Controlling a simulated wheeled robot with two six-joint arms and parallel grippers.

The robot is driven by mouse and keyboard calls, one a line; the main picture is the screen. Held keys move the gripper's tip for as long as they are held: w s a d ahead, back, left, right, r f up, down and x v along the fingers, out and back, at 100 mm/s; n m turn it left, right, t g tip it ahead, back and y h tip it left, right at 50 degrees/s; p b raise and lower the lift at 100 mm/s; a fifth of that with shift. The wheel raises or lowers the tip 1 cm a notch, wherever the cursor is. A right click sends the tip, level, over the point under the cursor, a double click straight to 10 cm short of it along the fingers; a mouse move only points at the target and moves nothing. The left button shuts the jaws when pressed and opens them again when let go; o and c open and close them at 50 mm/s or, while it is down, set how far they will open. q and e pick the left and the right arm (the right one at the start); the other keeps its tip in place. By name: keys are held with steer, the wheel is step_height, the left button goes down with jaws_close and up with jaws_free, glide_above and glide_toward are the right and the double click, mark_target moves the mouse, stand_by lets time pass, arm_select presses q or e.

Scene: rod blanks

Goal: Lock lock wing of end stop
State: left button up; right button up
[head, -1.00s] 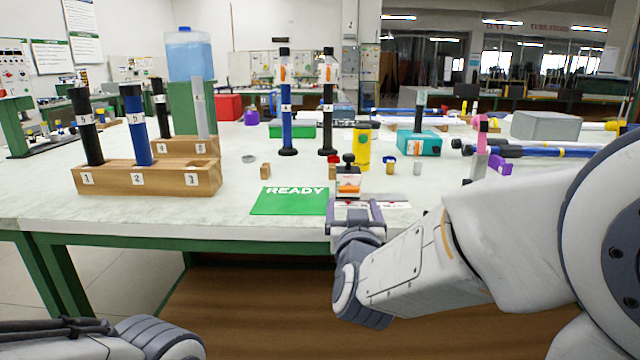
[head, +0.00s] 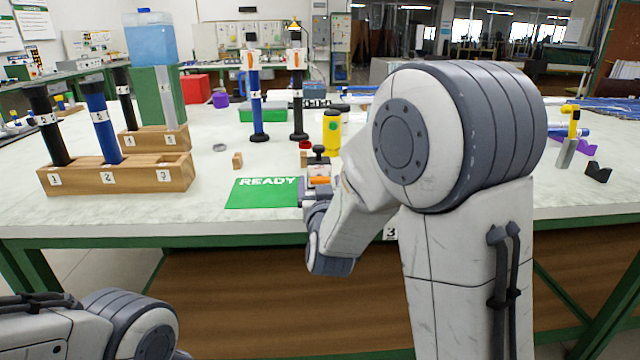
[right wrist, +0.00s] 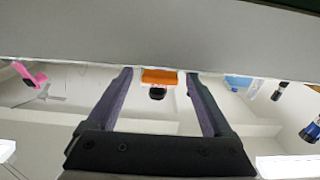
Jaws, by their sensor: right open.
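The end stop (head: 318,158) is a small light block with a black knob on top, at the front of the table just right of the green READY mat. Its orange wing (head: 321,180) faces me low on the front. In the right wrist view, the orange wing (right wrist: 159,77) lies between the fingertips, beside the black knob (right wrist: 157,93). My right gripper (head: 314,195) is open in front of the end stop, fingers on either side of the wing. I cannot tell whether they touch it. My left gripper is out of view; only part of my left arm shows.
A green READY mat (head: 262,192) lies left of the end stop. A wooden block (head: 115,178) holds rods at the left. Two upright rods on black bases, a yellow cylinder (head: 331,133) and small blocks stand behind. My right arm hides the table's middle right.

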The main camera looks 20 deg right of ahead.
jaws_close()
steer(key=m+b, duration=0.3)
steer(key=m, duration=0.1)
steer(key=shift+f+b, duration=0.2)
steer(key=shift+b, duration=0.1)
steer(key=m+b, duration=0.9)
steer(key=shift+m, duration=0.4)
steer(key=shift+r+m+b, duration=0.1)
steer(key=shift+m+b, duration=1.75)
steer(key=shift+m, duration=0.25)
